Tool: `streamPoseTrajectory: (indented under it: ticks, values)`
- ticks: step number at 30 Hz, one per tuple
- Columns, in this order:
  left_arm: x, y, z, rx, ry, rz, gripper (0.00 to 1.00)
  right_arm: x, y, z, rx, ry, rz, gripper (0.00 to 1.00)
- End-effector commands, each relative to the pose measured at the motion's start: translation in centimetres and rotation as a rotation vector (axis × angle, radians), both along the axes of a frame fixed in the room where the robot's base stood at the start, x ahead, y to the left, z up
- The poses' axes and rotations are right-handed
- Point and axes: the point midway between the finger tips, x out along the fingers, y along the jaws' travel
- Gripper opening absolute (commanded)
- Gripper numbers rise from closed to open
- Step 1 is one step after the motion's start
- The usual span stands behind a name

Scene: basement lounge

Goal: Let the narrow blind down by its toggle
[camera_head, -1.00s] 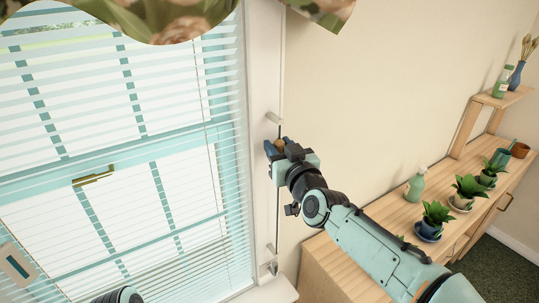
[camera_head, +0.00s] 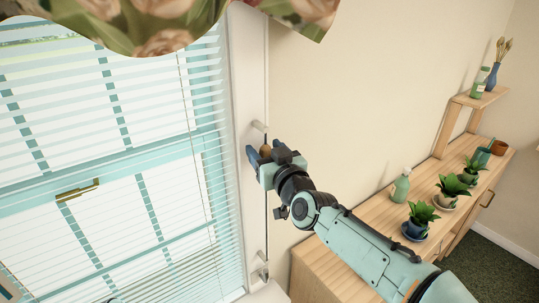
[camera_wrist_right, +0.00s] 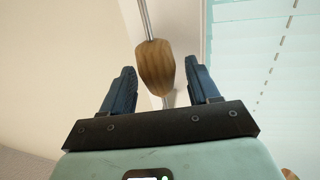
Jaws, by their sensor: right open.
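The narrow blind (camera_head: 205,200) hangs over the window at the left of the head view, with its slats spread down the glass. The toggle (camera_head: 266,151) is a brown wooden knob on a thin cord (camera_head: 267,215) beside the window frame. In the right wrist view the toggle (camera_wrist_right: 155,67) sits between the fingertips, with a gap visible on each side. My right gripper (camera_head: 265,154) is open around it; the fingers also show in the wrist view (camera_wrist_right: 162,75). My left gripper is not recognizable in the head view.
A wooden cabinet (camera_head: 335,262) with potted plants (camera_head: 421,216) and a green bottle (camera_head: 400,186) stands right of my right arm. Floral fabric (camera_head: 165,25) hangs across the top. A brass window handle (camera_head: 77,190) shows at the left. Bare wall lies behind the gripper.

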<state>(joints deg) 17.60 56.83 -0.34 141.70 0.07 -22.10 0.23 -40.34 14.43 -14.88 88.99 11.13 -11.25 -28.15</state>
Motion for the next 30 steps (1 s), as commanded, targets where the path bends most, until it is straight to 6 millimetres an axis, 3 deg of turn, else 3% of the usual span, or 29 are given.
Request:
streamPoseTrajectory:
  ticks: [5, 19, 24, 30]
  values:
    - [-0.3, 0.0, -0.4, 0.0, 0.003, 0.0, 0.0, -1.8, -0.6, 0.0, 0.002, 0.0, 0.002, 0.6]
    - [0.9, 0.0, 0.9, 0.0, -0.01, 0.0, 0.0, -10.3, -4.4, 0.2, 0.003, -0.003, 0.001, 0.6]
    - [1.0, 0.0, 1.1, -0.001, -0.011, 0.0, 0.0, -11.9, -5.0, 0.1, 0.002, -0.002, -0.001, 0.6]
    - [1.0, 0.0, 1.1, 0.0, -0.011, 0.0, 0.0, -12.3, -5.1, 0.1, 0.001, -0.003, 0.0, 0.6]
